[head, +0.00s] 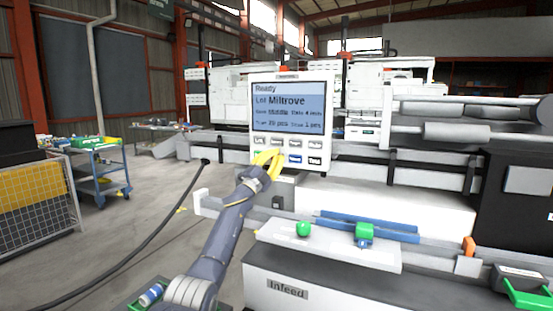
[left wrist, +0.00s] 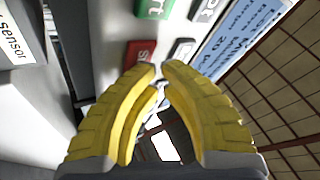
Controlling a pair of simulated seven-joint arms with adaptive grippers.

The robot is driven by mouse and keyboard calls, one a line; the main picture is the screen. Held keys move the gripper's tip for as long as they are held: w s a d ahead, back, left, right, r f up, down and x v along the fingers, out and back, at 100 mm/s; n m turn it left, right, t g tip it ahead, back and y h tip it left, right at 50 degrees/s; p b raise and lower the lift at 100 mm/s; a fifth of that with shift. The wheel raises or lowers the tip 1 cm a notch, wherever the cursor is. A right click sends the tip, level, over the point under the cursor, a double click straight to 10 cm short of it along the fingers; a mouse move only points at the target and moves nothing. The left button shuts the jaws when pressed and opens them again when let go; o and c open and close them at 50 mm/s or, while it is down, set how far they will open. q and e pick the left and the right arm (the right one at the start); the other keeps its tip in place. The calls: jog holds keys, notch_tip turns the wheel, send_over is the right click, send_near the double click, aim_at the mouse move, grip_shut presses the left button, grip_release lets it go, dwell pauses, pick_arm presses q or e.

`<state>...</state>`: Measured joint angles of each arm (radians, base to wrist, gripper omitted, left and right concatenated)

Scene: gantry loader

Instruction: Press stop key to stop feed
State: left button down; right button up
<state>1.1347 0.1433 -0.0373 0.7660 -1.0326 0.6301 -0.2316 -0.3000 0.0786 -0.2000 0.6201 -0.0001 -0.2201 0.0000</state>
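The control panel (head: 325,95) is white, with a blue screen reading "Ready" and rows of keys below. In the left wrist view, a red key (left wrist: 140,50) with a partly visible label starting "St" lies just beyond the fingertips. A green key (left wrist: 154,8) ending in "rt" is above it. My left gripper (head: 272,157) is in front of the panel's lower keys and hides the red key in the head view. Its yellow fingers (left wrist: 160,68) are drawn together at the tips with nothing between them. I cannot tell whether they touch the panel. My right gripper is not in view.
A blue key (head: 295,160) and a black key (head: 315,161) sit right of the fingers. A blue cart (head: 101,186) stands farther left.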

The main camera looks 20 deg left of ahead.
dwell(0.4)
pick_arm(q)
jog(key=shift+s+a, duration=0.1)
jog(key=shift+s, duration=0.6)
jog(key=shift+s, duration=0.1)
jog(key=shift+s+a, duration=0.25)
jog(key=shift+s, duration=0.95)
jog(key=shift+s+a, duration=0.2)
jog(key=shift+s, duration=1)
